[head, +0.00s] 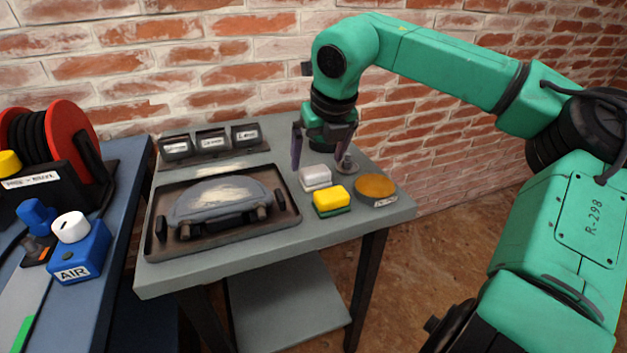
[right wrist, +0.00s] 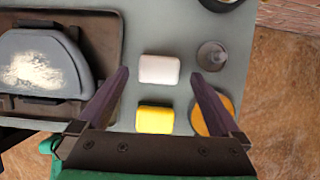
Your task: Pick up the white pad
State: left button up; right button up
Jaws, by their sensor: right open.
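The white pad (head: 315,176) lies on the grey table, just behind a yellow pad (head: 331,197) with a green underside. In the right wrist view the white pad (right wrist: 160,69) is between the lines of my fingers, a little left of the middle, with the yellow pad (right wrist: 155,119) below it. My right gripper (head: 322,165) is open and empty above the table, its fingers on either side of the white pad in the picture. In the right wrist view my right gripper (right wrist: 163,78) has its fingers wide apart, not touching the pad. My left gripper is not in view.
A round orange-topped tin (head: 375,189) and a small metal knobbed piece (head: 347,166) stand right of the pads. A dark tray (head: 283,222) with a grey curved part is on the left. Labelled bins (head: 212,143) stand behind. A brick wall (head: 240,60) closes the back.

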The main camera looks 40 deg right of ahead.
aim_at(315, 169)
jog(key=x, duration=0.5)
jog(key=shift+s+a, duration=0.1)
jog(key=shift+s, duration=0.1)
jog(key=shift+c, duration=0.9)
jog(key=c, duration=1.1)
jog(key=shift+o, duration=0.2)
jog(key=shift+r, duration=0.3)
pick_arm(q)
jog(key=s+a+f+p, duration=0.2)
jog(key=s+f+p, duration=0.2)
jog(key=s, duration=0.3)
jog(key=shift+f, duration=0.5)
pick_arm(e)
notch_tip(315, 169, up, 19)
jog(key=shift+r, duration=0.25)
